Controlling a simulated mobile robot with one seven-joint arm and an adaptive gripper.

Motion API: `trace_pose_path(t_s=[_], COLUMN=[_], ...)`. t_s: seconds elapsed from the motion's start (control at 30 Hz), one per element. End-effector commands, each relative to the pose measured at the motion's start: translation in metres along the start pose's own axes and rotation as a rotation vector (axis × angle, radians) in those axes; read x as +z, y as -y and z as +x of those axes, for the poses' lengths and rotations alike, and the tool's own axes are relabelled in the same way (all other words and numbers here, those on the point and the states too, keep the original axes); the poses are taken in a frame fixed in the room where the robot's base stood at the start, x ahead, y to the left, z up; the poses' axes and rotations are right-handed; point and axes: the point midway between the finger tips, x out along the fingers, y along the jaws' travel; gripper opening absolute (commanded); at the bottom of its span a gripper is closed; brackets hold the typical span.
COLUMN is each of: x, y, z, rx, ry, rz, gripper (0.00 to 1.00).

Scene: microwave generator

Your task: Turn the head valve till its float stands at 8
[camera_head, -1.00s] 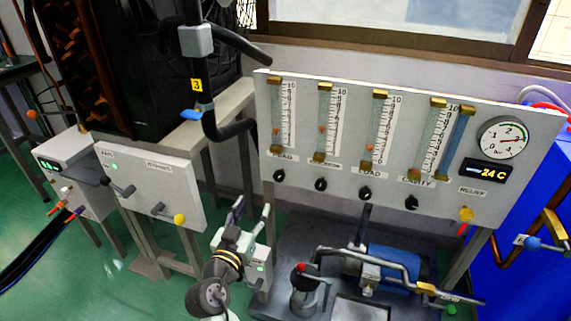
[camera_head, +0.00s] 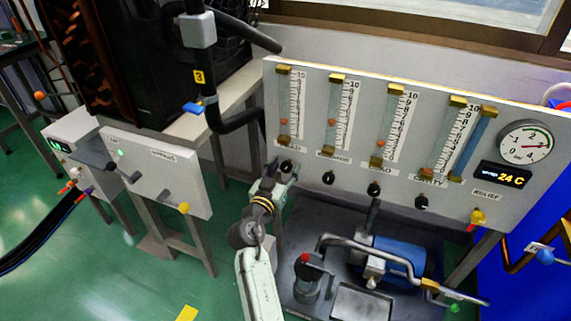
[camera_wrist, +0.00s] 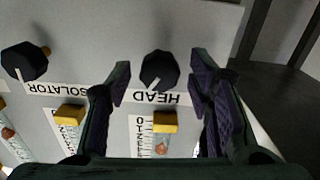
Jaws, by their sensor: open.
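The HEAD valve is a black round knob (camera_wrist: 160,68) with a white pointer line, on the grey panel in the wrist view. In the head view the knob (camera_head: 286,166) sits below the leftmost flow tube. My gripper (camera_wrist: 160,82) is open; its two dark fingers stand left and right of the knob in the wrist view, with gaps on both sides. Whether the fingertips reach around the knob in depth I cannot tell. In the head view my gripper (camera_head: 279,175) is at the knob, partly hiding it. The orange HEAD float (camera_head: 283,122) stands low in its tube, roughly at 2 to 3.
The ISOLATOR knob (camera_wrist: 25,62) is beside the HEAD knob. More black knobs, such as the LOAD knob (camera_head: 374,189), follow along the panel. A pressure gauge (camera_head: 525,142) and a 24 C display (camera_head: 502,176) are at right. A blue pump (camera_head: 402,258) stands below the panel.

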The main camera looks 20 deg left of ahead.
Motion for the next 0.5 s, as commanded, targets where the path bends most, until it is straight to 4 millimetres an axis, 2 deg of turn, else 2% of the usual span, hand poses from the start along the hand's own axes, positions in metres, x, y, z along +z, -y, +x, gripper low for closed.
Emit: trace_pose_path(t_s=[0.1, 0.37, 0.5], x=[-0.0003, 0.0002, 0.0002], y=[-0.0005, -0.0004, -0.0004], z=[0.007, 0.0082, 0.008], rx=[0.001, 0.0, 0.0], ry=[0.0, 0.0, 0.0], rz=[0.0, 0.001, 0.0], gripper=[0.47, 0.47, 0.4])
